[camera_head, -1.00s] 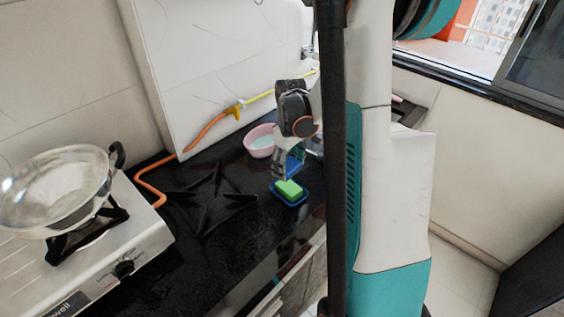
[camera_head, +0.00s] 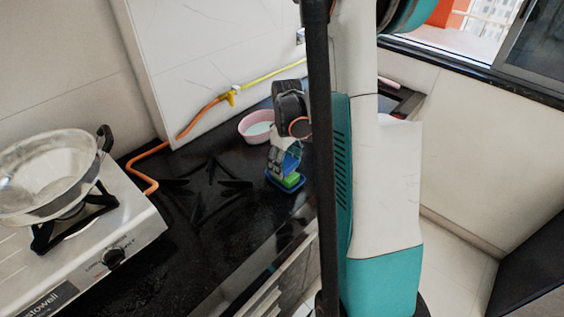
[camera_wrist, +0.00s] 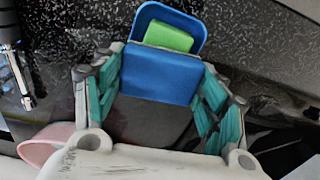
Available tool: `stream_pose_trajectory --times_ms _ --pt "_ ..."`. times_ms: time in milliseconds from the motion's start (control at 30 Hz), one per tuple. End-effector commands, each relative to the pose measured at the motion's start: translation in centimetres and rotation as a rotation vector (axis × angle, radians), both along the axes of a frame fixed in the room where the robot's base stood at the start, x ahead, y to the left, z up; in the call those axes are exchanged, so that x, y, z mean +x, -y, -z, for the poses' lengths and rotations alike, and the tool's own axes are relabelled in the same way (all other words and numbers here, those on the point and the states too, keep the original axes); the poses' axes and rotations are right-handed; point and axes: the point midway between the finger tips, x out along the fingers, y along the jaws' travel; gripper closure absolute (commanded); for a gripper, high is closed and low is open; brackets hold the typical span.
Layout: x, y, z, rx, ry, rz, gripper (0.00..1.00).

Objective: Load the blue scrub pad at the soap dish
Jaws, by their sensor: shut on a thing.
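My gripper (camera_head: 283,168) is shut on the blue scrub pad (camera_wrist: 160,74), which lies between its teal-lined fingers in the wrist view. The pad shows as a small blue patch in the head view (camera_head: 291,163). The blue soap dish (camera_head: 272,180) sits on the black counter, and a green pad (camera_head: 291,180) lies in it. In the wrist view the dish (camera_wrist: 150,12) and green pad (camera_wrist: 169,36) are just beyond the blue pad, which hides their near parts. I cannot tell whether the blue pad touches the green one.
A pink bowl (camera_head: 256,126) stands behind my gripper. An orange hose (camera_head: 148,172) runs along the wall to a yellow valve. A gas stove (camera_head: 120,235) with a steel pan (camera_head: 45,175) is at the left.

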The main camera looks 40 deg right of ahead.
Motion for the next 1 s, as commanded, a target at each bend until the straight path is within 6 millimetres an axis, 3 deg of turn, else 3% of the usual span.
stream_pose_trajectory --times_ms 1000 --pt "0.0 0.01 0.52 0.0 0.0 0.0 0.53"
